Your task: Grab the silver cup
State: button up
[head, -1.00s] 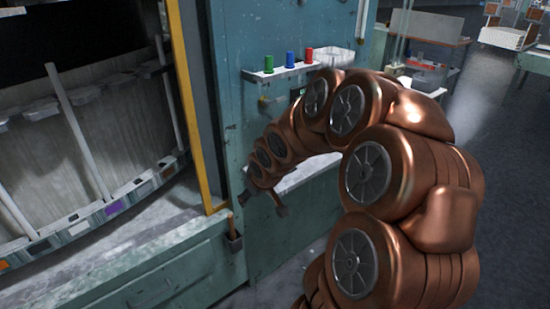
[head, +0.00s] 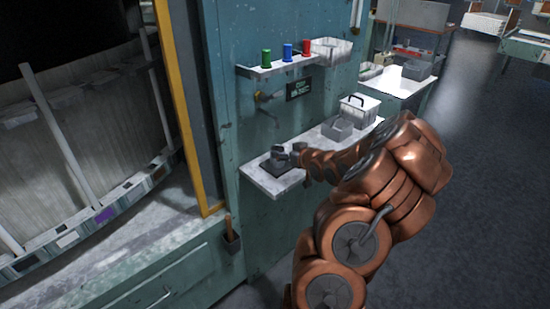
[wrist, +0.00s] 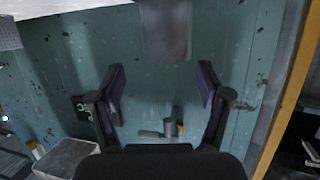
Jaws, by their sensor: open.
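A grey, metallic, cup-like thing (wrist: 166,30), seemingly the silver cup, shows at the top middle of the wrist view, cut off by the frame edge. My gripper (wrist: 162,78) is open and empty; its two dark fingers stand apart on either side below this thing in the picture, not touching it. There I cannot clearly tell cup from gripper.
A grey box (head: 338,130) and a white handled container (head: 359,108) stand farther right on the lower shelf.

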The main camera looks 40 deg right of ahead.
aim_at(274, 148)
jog(key=shift+x, duration=1)
jog(key=shift+w+a+f+p, duration=0.1)
jog(key=shift+w+f+p, duration=0.2)
jog(key=shift+w+p, duration=0.45)
jog(key=shift+w+f+p, duration=0.3)
jog(key=shift+w+p, duration=0.25)
jog(key=shift+w, duration=0.35)
jog(key=shift+w+f+p, duration=0.3)
jog(key=shift+w+f, duration=0.1)
jog(key=shift+w, duration=0.4)
jog(key=shift+c, duration=0.4)
jog(key=shift+d, duration=0.25)
jog(key=c, duration=1.3)
jog(key=shift+r, duration=0.1)
